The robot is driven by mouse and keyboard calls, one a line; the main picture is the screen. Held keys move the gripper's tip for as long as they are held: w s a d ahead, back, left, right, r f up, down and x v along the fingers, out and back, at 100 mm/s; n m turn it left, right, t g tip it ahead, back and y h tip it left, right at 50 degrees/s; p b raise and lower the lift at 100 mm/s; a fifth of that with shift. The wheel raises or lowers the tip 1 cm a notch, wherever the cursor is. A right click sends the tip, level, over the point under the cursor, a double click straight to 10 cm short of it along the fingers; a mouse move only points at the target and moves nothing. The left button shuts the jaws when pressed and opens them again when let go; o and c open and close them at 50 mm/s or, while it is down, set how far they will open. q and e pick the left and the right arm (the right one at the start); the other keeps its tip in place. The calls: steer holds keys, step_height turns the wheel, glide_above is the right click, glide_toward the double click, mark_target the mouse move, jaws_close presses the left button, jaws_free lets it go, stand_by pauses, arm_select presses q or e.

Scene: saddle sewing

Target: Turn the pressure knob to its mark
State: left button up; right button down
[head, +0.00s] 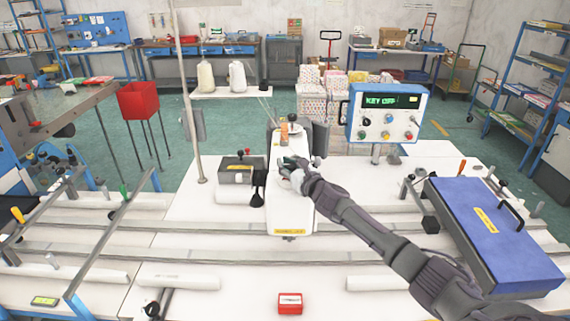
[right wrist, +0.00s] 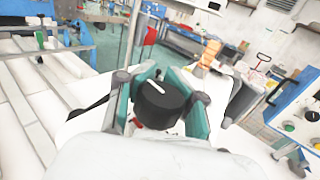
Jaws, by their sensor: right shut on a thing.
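The pressure knob (right wrist: 160,100) is a black round knob with a white pointer line, seen in the right wrist view. Its line points to the upper left in that view. My right gripper (right wrist: 158,98) has its teal and grey fingers closed around the knob's sides. In the head view my right gripper (head: 290,166) is at the white sewing machine head (head: 290,212), and it hides the knob there. I cannot make out the knob's mark. My left gripper is not in the head view.
A control box (head: 387,113) reading "KEY OFF" stands right of the machine. A blue case (head: 490,232) lies at the right. A dark-topped box (head: 240,170) is left of the machine, and a red box (head: 290,303) is at the front. Rails cross the white table.

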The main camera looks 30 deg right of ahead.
steer(key=c, duration=1.2)
jaws_free()
steer(key=shift+s+f, duration=0.1)
steer(key=shift+f, duration=0.25)
steer(key=shift+o, duration=0.5)
steer(key=shift+s+r, duration=0.15)
steer(key=shift+r, duration=0.1)
steer(key=s, duration=1.2)
steer(key=shift+d, duration=0.4)
